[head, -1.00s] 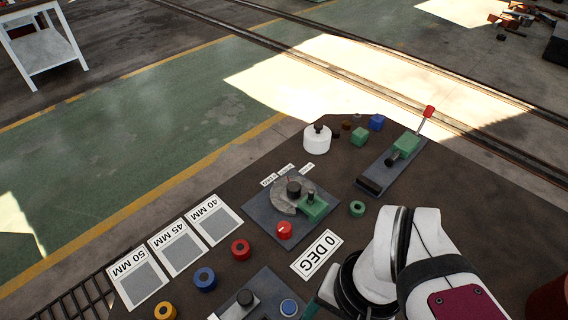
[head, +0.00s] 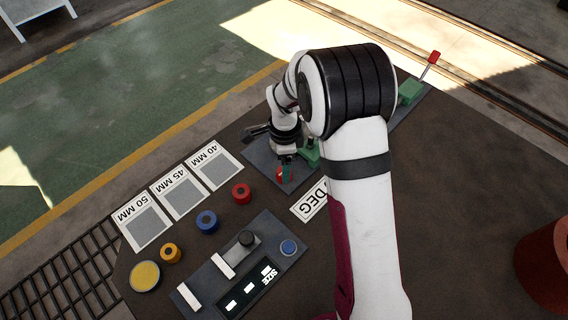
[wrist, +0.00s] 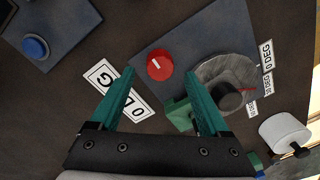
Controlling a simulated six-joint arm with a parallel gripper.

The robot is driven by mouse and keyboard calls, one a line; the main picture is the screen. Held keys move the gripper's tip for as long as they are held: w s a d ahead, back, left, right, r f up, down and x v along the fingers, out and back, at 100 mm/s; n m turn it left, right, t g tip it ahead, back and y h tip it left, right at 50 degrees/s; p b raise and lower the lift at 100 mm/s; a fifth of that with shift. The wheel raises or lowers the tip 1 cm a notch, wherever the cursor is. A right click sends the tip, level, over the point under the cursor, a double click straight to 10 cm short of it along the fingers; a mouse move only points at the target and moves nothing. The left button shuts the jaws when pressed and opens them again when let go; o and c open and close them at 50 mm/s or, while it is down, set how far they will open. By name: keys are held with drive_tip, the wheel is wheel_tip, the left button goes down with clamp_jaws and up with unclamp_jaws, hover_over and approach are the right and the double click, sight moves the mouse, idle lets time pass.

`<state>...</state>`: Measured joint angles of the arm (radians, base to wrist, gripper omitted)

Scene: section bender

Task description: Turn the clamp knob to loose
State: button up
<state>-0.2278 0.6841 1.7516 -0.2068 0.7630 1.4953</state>
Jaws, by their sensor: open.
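The red clamp knob (wrist: 159,66) has a small white mark on its top and sits on the corner of a blue-grey plate (wrist: 180,40). My gripper (wrist: 161,70) is open and empty, with its two teal fingers pointing at the knob. In the wrist view the knob appears between the fingertips; I cannot tell how high the tips are above it. In the head view my gripper (head: 287,166) is over the knob (head: 281,175), which is partly hidden behind a finger.
Beside the knob are a grey round disc with a dark hub (wrist: 229,98) and a green block (wrist: 179,115). A 0 DEG card (wrist: 120,92) lies near the plate. A white cylinder (wrist: 285,133) stands farther off. A size panel (head: 245,285) and coloured rings lie nearby.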

drive_tip(key=shift+f, duration=1.7)
clamp_jaws()
